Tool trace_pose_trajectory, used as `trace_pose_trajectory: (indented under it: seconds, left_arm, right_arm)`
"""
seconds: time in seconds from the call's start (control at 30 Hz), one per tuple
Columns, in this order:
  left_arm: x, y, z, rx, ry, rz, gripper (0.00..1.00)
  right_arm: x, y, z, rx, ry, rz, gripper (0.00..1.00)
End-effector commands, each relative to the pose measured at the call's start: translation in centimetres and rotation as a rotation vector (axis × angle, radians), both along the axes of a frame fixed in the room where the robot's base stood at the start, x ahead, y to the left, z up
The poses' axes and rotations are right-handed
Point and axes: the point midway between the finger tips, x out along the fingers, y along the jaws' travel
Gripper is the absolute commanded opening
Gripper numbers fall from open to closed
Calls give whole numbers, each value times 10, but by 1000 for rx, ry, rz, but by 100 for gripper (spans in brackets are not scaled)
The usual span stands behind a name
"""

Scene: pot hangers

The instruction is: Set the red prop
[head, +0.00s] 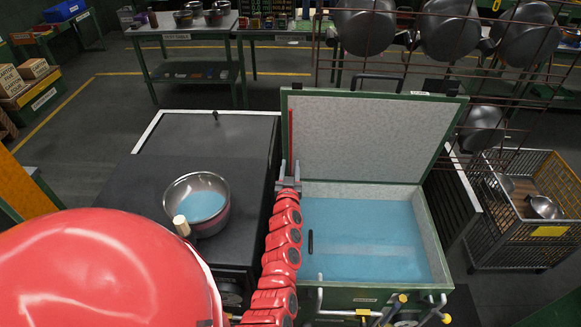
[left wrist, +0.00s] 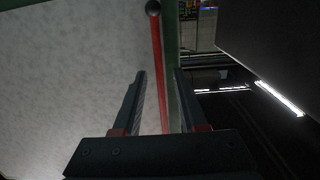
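The red prop (head: 291,130) is a thin red rod along the left edge of the raised lid (head: 360,135) of the green chest (head: 440,262). In the left wrist view the red prop (left wrist: 157,60) has a dark ball at its upper end and runs down between my finger lines. My left gripper (head: 290,168) is open at the chest's back left corner, just below the rod's visible part. Its fingers also show spread in the left wrist view (left wrist: 159,75). Contact with the rod cannot be told. My right gripper is not in view.
Left of the chest is a black-topped counter (head: 150,190) with a metal pot (head: 197,203) holding something blue. The chest's interior is light blue (head: 365,245). A wire rack (head: 400,60) with dark pans stands behind right, and a wire cart (head: 530,205) stands at right.

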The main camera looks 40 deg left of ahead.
Motion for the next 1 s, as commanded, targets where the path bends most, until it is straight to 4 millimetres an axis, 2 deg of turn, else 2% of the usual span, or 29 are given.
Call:
trace_pose_trajectory:
  seconds: [0.03, 0.2, 1.0]
  left_arm:
    - [0, 0, 0, 0, 0, 0, 32]
    - [0, 0, 0, 0, 0, 0, 1]
    - [0, 0, 0, 1, -1, 0, 0]
  right_arm:
    - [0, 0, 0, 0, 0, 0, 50]
    - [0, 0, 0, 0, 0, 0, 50]
    - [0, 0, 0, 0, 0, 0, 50]
